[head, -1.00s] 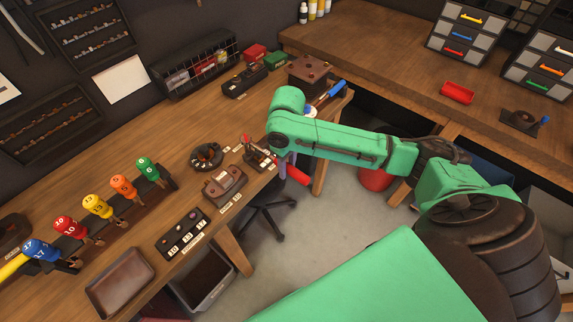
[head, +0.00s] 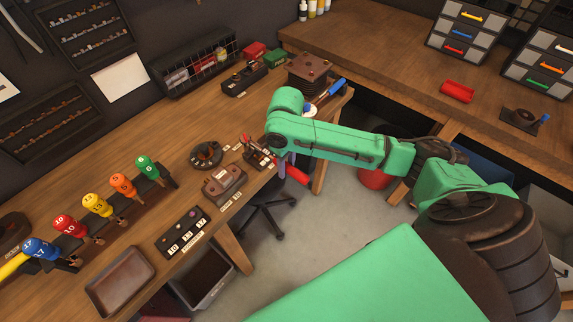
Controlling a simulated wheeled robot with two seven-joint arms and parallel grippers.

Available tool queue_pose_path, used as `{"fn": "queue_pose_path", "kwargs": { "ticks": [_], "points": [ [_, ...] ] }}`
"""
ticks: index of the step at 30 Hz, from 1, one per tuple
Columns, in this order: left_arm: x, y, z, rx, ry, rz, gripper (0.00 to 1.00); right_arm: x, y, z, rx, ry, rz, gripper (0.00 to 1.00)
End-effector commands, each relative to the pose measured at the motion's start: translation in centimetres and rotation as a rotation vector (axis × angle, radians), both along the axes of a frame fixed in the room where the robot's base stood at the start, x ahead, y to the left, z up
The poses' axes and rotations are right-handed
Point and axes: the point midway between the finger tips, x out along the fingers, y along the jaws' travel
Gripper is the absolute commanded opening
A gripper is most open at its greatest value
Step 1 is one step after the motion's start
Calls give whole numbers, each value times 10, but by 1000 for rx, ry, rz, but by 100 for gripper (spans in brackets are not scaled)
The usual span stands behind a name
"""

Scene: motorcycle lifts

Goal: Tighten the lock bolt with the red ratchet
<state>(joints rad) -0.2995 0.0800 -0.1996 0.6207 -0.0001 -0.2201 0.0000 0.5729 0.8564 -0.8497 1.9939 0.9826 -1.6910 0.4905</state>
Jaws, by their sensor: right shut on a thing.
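The red ratchet's handle (head: 296,175) sticks out past the bench's front edge, below my green right arm. My right gripper (head: 281,161) is at the handle's inner end, shut on the ratchet and mostly hidden under my wrist. A dark fixture with red parts (head: 256,154) stands on the bench just left of my gripper. The lock bolt and the ratchet's head cannot be made out there. My left gripper is not in view.
A brown block (head: 225,184), a round dark part (head: 206,155) and a numbered socket holder (head: 183,232) lie left along the bench. Several coloured-handled tools stand in a rack (head: 109,214). An empty brown tray (head: 120,281) is at the near left. A stacked block (head: 309,72) stands behind my arm.

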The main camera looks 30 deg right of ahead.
Motion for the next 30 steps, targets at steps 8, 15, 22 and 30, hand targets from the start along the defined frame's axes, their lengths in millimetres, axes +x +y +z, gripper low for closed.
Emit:
{"fn": "queue_pose_path", "kwargs": {
  "ticks": [8,15,22,30],
  "points": [
    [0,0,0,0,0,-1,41,0,-1,-2,0,-2,-1,0],
    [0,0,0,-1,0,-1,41,0,-1,-2,0,-2,0,0],
    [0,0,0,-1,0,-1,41,0,0,-4,0,-1,-1,0],
    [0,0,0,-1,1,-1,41,0,0,-5,1,-2,0,0]
  ]
}}
